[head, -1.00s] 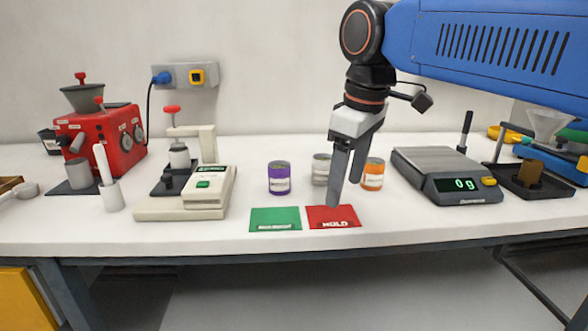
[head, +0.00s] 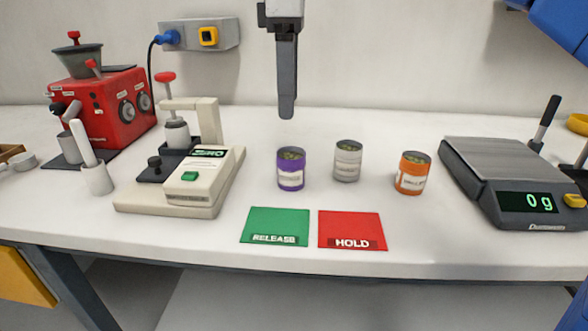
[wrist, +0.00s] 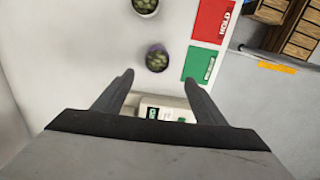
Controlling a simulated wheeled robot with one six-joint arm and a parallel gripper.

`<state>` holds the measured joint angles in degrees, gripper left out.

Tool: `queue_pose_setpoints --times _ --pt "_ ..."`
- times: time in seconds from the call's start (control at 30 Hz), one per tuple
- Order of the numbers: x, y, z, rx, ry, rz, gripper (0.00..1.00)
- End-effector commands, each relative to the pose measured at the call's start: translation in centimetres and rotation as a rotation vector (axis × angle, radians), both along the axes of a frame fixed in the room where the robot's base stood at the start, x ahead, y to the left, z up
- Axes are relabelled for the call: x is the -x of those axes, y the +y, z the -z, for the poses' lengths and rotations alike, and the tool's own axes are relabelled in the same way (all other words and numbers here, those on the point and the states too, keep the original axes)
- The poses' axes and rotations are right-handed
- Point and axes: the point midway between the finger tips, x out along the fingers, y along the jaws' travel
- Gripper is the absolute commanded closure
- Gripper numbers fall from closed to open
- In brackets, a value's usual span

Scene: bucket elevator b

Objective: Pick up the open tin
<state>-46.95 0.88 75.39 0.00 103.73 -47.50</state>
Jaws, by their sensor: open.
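Three tins stand upright in a loose row on the white bench: a purple one (head: 291,170), a grey one (head: 347,162) and an orange one (head: 412,175). All look open on top; greenish contents show in the purple and grey tins. My gripper (head: 287,112) is open and empty, pointing down above the bench, over the purple tin in the head view. In the wrist view, the purple tin (wrist: 157,58) lies just beyond the gap between my spread fingertips (wrist: 156,80). The grey tin (wrist: 145,6) is at that view's top edge.
A green RELEASE card (head: 275,226) and a red HOLD card (head: 351,228) lie in front of the tins. A beige press device (head: 185,195) stands left, a red grinder (head: 115,110) farther left. A scale (head: 505,170) reading 0 g stands right.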

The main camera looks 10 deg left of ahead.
Motion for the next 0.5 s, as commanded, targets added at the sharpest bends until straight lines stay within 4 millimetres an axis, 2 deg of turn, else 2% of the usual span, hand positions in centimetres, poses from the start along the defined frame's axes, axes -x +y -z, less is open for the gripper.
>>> queue_pose_setpoints --times 0.3,0.5 --pt "0.0 -0.1 5.7 0.001 0.002 0.002 0.35" --pt "-0.1 -0.1 8.4 0.001 0.001 0.002 0.35"
